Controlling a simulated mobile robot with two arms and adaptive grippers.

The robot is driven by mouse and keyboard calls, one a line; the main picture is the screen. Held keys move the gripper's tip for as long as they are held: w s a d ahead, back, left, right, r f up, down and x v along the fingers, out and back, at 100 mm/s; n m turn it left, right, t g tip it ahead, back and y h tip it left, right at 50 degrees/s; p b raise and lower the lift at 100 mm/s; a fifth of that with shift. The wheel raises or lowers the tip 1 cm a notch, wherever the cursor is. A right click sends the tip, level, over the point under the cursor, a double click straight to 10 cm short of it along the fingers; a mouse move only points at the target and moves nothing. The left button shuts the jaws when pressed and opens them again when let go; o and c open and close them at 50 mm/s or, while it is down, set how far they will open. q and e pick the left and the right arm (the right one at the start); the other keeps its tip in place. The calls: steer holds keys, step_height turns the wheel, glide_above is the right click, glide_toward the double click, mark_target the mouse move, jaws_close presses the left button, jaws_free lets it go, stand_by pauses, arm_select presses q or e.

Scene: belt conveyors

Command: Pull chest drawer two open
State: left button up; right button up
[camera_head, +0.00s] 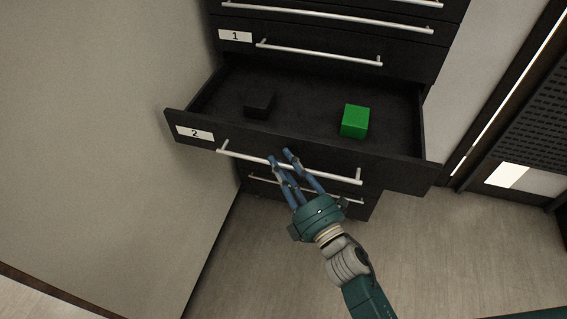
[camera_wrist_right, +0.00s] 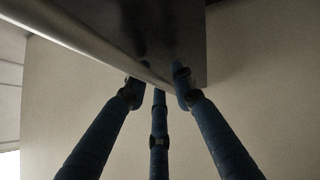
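Chest drawer two (camera_head: 400,168), black with a white label "2" (camera_head: 194,133), is pulled out well past the chest front in the head view, and its inside shows. Its silver bar handle (camera_head: 325,175) runs along the drawer front. My right gripper (camera_head: 279,156), with blue fingers, has its fingertips at this handle, left of its middle. In the right wrist view the fingers (camera_wrist_right: 158,85) reach up to the handle bar (camera_wrist_right: 75,48), with a gap between them. I cannot tell whether they are closed on the bar. My left gripper is out of view.
A green cube (camera_head: 354,121) and a black block (camera_head: 260,104) sit inside the drawer. Drawer one (camera_head: 300,42) above is shut. A plain wall (camera_head: 100,120) stands close on the left. The floor (camera_head: 440,250) in front and right is clear.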

steer(key=v, duration=1.2)
stand_by(0.3)
steer(key=s+d+f+m+g+h, duration=0.2)
steer(key=s+d+f+m+g, duration=0.15)
steer(key=f, duration=0.95)
steer(key=s+d+f+m+g+h, duration=0.2)
steer(key=f+m, duration=0.3)
steer(key=f, duration=0.7)
steer(key=s+d+f+m+g+h, duration=0.25)
steer(key=f+m, duration=0.25)
steer(key=f, duration=0.8)
steer(key=s+d+f+m+g+h, duration=0.1)
steer(key=s+d+f+m+g, duration=0.3)
steer(key=s+f, duration=0.5)
steer(key=s+d+f+m+g+h, duration=0.1)
steer(key=s+d+f+m+g, duration=0.3)
steer(key=s, duration=1.3)
step_height(320, 180, down, 5)
steer(key=shift+d+r+m, duration=0.15)
steer(key=shift+d+m, duration=0.05)
steer(key=shift+m, duration=0.45)
steer(key=shift+s, duration=0.1)
